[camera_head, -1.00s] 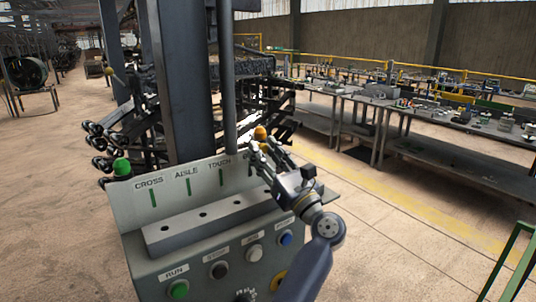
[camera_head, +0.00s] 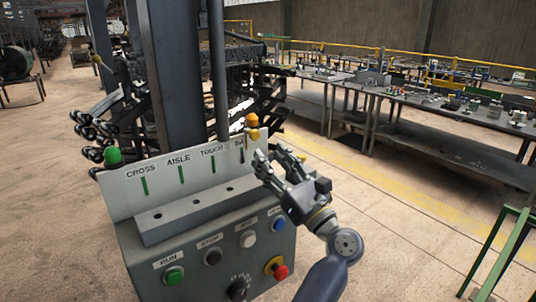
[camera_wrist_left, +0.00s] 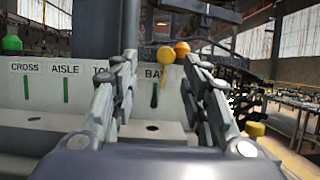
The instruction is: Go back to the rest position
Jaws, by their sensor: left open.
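My left gripper (camera_head: 270,155) is open and empty, in front of the right end of the grey control box (camera_head: 205,270). In the left wrist view its two fingers (camera_wrist_left: 160,62) stand apart, with the upright label panel (camera_wrist_left: 35,98) beyond them. The panel reads CROSS, AISLE, TOUCH and BAY, the last partly hidden by the fingers in the head view. A yellow ball (camera_wrist_left: 166,55) shows between the fingers, with an orange ball (camera_wrist_left: 182,48) beside it. My right gripper is not in view.
The box front has a green RUN button (camera_head: 174,276), a black STOP button (camera_head: 212,257) and a red knob (camera_head: 281,272). A green ball (camera_head: 113,156) is at the panel's left end. A dark column (camera_head: 170,80) rises behind. Workbenches (camera_head: 440,110) stand right, beyond open floor.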

